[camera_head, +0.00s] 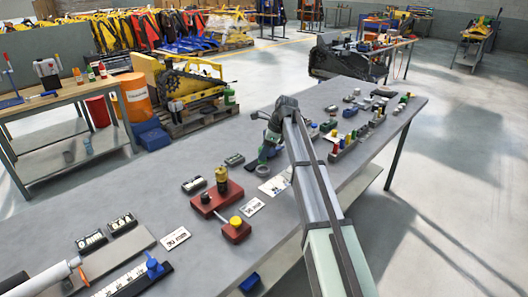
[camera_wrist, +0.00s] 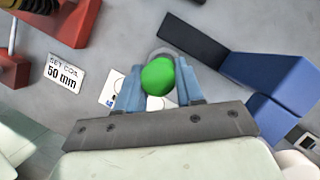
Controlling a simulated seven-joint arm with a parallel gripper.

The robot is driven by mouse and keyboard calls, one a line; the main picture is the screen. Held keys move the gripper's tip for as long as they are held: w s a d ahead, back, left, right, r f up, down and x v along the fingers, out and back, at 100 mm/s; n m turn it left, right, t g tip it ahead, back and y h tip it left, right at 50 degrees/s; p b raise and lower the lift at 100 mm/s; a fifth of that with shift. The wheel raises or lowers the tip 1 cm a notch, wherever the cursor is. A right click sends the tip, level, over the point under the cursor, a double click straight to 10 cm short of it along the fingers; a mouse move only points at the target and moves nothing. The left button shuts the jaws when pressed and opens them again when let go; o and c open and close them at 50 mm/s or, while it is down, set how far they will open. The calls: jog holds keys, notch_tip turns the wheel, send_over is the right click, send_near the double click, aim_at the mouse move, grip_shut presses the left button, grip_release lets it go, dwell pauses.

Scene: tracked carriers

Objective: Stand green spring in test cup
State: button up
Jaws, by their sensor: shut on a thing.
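My gripper (camera_wrist: 158,88) is shut on the green spring (camera_wrist: 160,76), which shows in the wrist view as a rounded bright green end between the two blue fingers. In the head view my gripper (camera_head: 268,143) is over the middle of the table, and the spring cannot be made out clearly there. A pale, curved rim (camera_wrist: 163,50) shows just behind the spring in the wrist view. It may be the test cup, but most of it is hidden. I cannot tell whether the spring is inside it, touching it or above it.
A card reading 50 mm (camera_wrist: 64,75) lies near red blocks (camera_wrist: 75,22). A blue block (camera_wrist: 270,80) with a dark strip stands close by on the right in the wrist view. Several small parts (camera_head: 375,118) crowd the table's far right. Bare tabletop (camera_head: 150,205) lies left.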

jog(key=shift+f, duration=2)
dwell(2.1)
jog(key=o, duration=1.6)
jog(key=shift+r, duration=0.1)
jog(key=shift+r, duration=3.4)
jog(key=shift+s+d, duration=0.1)
